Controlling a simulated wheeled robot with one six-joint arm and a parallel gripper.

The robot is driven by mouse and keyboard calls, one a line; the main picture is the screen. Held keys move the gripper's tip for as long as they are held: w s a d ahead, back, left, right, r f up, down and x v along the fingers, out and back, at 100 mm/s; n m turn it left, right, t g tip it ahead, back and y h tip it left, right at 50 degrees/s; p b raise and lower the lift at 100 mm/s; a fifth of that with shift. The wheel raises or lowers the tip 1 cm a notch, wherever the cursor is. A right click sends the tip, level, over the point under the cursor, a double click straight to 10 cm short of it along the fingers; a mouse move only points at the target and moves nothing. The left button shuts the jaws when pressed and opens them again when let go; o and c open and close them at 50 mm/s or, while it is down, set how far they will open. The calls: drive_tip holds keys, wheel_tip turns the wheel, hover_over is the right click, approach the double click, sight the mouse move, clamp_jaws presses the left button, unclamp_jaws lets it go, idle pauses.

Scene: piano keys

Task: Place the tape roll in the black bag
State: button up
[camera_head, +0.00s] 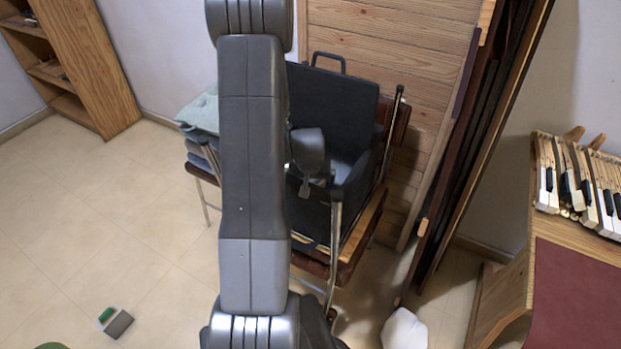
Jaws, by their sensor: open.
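The black bag (340,100) stands open on a chair in the middle of the head view, its lid upright with a handle on top. Its inside looks grey, and my arm hides its left part. My gripper (306,188) is small and dark, at the end of my arm, over or just in front of the bag's opening. It is open, and I see nothing held in it. I cannot make out the tape roll; it may be hidden behind my arm or inside the bag.
The chair (335,245) has metal legs. Folded cloth (200,112) lies left of the bag. Tall wooden boards (470,150) lean at right, near piano keys (585,185). A white object (404,329) and a small grey-green item (115,321) lie low. Left floor is mostly clear.

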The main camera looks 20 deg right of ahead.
drive_tip(key=p+v, duration=0.1)
drive_tip(key=v, duration=1.1)
drive_tip(key=shift+s+a+r, duration=0.1)
drive_tip(key=shift+c, duration=0.2)
idle(0.8)
